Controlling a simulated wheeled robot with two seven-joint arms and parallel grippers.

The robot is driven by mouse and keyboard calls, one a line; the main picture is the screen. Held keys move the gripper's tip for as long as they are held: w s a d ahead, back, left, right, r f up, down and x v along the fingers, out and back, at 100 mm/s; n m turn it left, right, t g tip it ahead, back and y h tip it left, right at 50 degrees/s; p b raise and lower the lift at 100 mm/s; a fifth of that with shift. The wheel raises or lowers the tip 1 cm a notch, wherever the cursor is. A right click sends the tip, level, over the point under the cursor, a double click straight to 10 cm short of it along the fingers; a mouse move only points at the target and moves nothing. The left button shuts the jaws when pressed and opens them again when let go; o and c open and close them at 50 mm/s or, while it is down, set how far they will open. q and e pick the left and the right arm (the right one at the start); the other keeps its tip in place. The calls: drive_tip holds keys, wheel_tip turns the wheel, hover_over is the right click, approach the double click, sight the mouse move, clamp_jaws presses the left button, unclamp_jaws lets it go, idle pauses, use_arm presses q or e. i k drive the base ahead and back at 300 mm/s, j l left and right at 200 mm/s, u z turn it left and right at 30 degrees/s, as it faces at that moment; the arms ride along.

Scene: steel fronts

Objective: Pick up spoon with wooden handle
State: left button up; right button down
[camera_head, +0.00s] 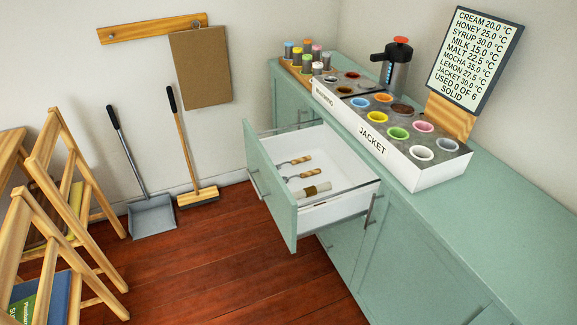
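The drawer (342,199) stands pulled out from the green counter, with a white inside. In it lie two small utensils with wooden handles and grey metal ends: a farther one (302,159) and a nearer one (312,172). They look like spoons, but their metal ends are too small to tell for sure. A third item (316,190), pale with a brown band, lies closest to me in the drawer. Neither of my grippers is in view.
The open drawer front (270,195) juts over the red wooden floor (200,270). Wooden folding chairs (60,190) are at left; the dustpan (152,215) and broom (197,195) lean on the wall.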

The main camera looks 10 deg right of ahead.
sight(317, 171)
drive_tip(key=i+j, duration=0.15)
drive_tip(key=j, duration=0.2)
drive_tip(key=i+j, duration=0.15)
drive_tip(key=j, duration=0.25)
drive_tip(key=i+j, duration=0.15)
drive_tip(key=j, duration=0.2)
drive_tip(key=z, duration=1.65)
